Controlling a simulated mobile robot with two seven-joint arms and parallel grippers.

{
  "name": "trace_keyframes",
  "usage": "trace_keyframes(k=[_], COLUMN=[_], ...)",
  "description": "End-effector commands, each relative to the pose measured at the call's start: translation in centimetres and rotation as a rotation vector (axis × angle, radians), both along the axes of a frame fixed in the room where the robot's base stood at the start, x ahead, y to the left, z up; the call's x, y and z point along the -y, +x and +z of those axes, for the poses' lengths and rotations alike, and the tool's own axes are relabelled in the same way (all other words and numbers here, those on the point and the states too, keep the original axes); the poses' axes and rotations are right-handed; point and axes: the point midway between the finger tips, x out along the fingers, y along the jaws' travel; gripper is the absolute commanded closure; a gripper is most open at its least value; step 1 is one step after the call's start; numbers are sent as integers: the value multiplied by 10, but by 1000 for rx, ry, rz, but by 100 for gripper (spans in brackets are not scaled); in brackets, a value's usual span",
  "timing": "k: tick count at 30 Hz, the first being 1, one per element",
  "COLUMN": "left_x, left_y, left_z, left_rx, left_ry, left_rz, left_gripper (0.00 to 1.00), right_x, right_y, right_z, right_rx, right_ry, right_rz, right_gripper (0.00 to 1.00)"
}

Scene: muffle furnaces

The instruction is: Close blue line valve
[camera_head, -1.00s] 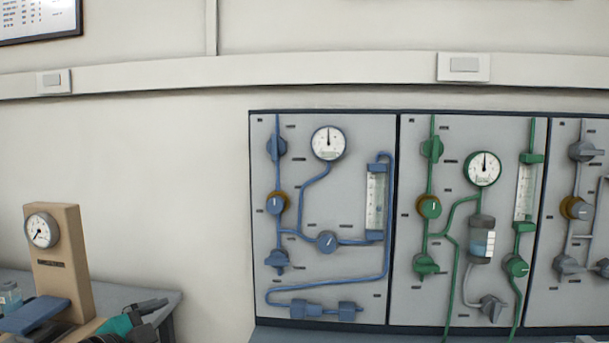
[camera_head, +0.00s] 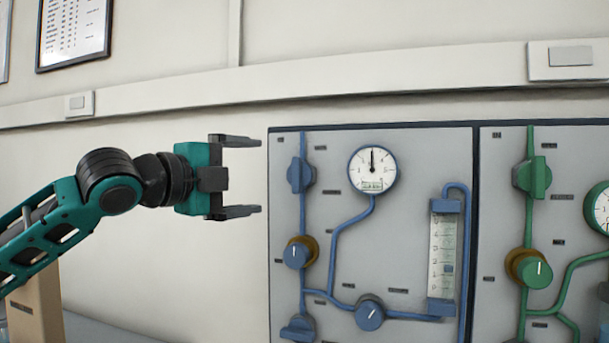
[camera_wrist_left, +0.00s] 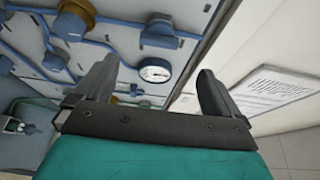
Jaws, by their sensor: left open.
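The blue line runs on the left grey panel (camera_head: 340,230). It has a blue valve (camera_head: 301,175) at the upper left, a blue knob with a brown collar (camera_head: 297,254) below it, a round blue knob (camera_head: 369,313) lower right and another blue valve (camera_head: 298,328) at the bottom edge. My left gripper (camera_head: 260,176) is open and empty, left of the upper blue valve and apart from it in the picture. In the left wrist view, the open fingers (camera_wrist_left: 155,85) point toward the panel, with a blue valve (camera_wrist_left: 160,32) and the gauge beyond. My right gripper is out of view.
A round white gauge (camera_head: 372,170) and a blue flow meter (camera_head: 443,258) are on the same panel. A green line with a valve (camera_head: 532,177) is on the panel to the right. A beige stand (camera_head: 35,305) is at lower left.

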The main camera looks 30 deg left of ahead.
Motion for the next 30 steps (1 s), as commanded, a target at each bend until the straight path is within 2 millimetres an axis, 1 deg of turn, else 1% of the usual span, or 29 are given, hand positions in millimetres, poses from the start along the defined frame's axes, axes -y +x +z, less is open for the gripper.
trace_keyframes(k=[1,5,9,16,19,23,26,30], left_x=[0,3,2,6,6,7,13,14], left_y=[5,20,28,41,48,60,70,88], left_z=[4,4,7,6,5,5,6,3], left_rx=[-7,-8,-4,-4,-1,1,1,0], left_ry=[3,4,-6,-4,-11,-11,-8,-10], left_rz=[3,-2,2,-3,-1,0,-7,-4], left_gripper=[2,2,2,2,2,2,2,2], right_x=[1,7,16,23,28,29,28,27], right_y=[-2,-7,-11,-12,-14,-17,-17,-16], right_z=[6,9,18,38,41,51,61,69], right_rx=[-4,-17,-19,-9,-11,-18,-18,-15], right_ry=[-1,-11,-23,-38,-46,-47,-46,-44], right_rz=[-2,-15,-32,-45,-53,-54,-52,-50], right_gripper=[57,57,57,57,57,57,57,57])
